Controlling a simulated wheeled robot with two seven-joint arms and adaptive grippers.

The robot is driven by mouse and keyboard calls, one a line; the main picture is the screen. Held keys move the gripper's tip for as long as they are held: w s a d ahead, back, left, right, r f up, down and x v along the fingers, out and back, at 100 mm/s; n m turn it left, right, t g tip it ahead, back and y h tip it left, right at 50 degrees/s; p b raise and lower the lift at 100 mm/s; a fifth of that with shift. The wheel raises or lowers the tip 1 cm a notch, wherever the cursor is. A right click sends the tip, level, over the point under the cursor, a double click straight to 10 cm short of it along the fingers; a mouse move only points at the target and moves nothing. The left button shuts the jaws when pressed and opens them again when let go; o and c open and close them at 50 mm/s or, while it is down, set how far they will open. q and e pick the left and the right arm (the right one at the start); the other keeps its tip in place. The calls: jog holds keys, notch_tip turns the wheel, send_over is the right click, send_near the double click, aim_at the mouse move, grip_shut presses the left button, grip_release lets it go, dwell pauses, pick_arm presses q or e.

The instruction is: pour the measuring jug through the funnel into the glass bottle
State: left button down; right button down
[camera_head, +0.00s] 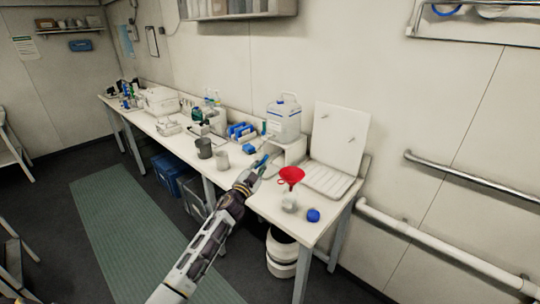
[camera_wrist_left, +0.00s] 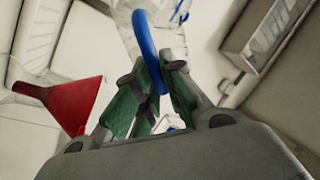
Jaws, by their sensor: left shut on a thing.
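The red funnel (camera_head: 291,176) sits upright in the mouth of the clear glass bottle (camera_head: 289,201) near the table's right end. My left gripper (camera_head: 257,168) is just left of the funnel, above the table. In the left wrist view my left gripper (camera_wrist_left: 154,88) is shut on the blue handle of the clear measuring jug (camera_wrist_left: 180,40). The jug's lower part runs out of that view, and its contents cannot be made out. The funnel (camera_wrist_left: 75,102) shows at the left there, apart from the jug. My right gripper is not in view.
A blue cap (camera_head: 313,215) lies at the table's front right. A white drying rack (camera_head: 335,181) and a large jerrycan (camera_head: 284,119) on a stand are behind. A dark mug (camera_head: 204,148) and a grey mug (camera_head: 222,160) stand to the left.

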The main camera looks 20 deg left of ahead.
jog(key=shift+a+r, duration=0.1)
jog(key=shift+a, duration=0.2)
pick_arm(q)
jog(key=shift+w+a+n+p, duration=0.15)
jog(key=shift+a+n+p, duration=0.2)
jog(key=shift+n+p, duration=0.35)
jog(key=shift+w+a+f+n+g+y+p, duration=0.25)
jog(key=shift+a+n+g+y+p, duration=0.25)
jog(key=shift+n+p, duration=0.45)
jog(key=shift+w+a+f+n, duration=0.1)
jog(key=shift+a+f+n, duration=0.2)
jog(key=shift+a+n, duration=0.2)
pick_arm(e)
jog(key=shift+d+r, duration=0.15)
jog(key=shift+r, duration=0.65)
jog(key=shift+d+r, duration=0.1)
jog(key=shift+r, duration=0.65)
pick_arm(q)
jog(key=shift+w+a+f+n+g, duration=0.15)
jog(key=shift+f+n+g, duration=0.25)
jog(key=shift+n, duration=0.45)
jog(key=shift+s+a+f+n+g, duration=0.1)
jog(key=shift+a+f+n+g, duration=0.1)
jog(key=shift+f+n, duration=0.5)
jog(key=shift+r, duration=0.1)
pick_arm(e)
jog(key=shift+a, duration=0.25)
pick_arm(q)
jog(key=shift+n, duration=0.3)
